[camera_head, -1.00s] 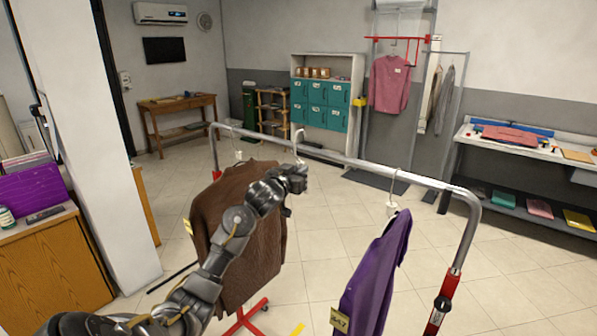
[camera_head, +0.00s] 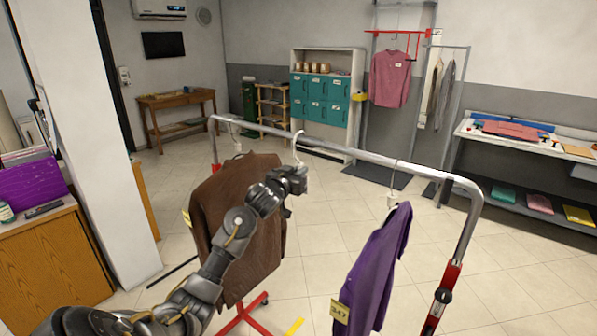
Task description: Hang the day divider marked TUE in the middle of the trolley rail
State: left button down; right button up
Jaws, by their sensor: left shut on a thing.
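The trolley rail (camera_head: 345,153) runs across the middle of the head view. My left gripper (camera_head: 299,181) is just below the rail, between the two hanging garments, and is shut on the day divider. Only a pale curved hook of the divider (camera_head: 297,150) shows, rising from the gripper to the rail's height; its top overlaps the rail in the picture. I cannot tell whether it touches the rail. The divider's body and its TUE marking are hidden by the gripper. My right gripper is not in view.
A brown garment (camera_head: 235,225) hangs left of the gripper, close behind my left arm. A purple garment (camera_head: 375,265) with a yellow tag hangs on the right. The rail is clear between the hook and the purple garment's hanger. A counter (camera_head: 40,270) stands at the left.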

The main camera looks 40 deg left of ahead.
pick_arm(q)
jog(key=shift+f, duration=0.15)
dwell(0.7)
jog(key=c, duration=1.4)
grip_release()
jog(key=shift+o, duration=0.2)
jog(key=b+v, duration=0.2)
jog(key=v, duration=0.9)
jog(key=a+p+v, duration=0.3)
jog(key=p+v, duration=0.4)
jog(key=v, duration=0.8)
jog(key=shift+s, duration=0.65)
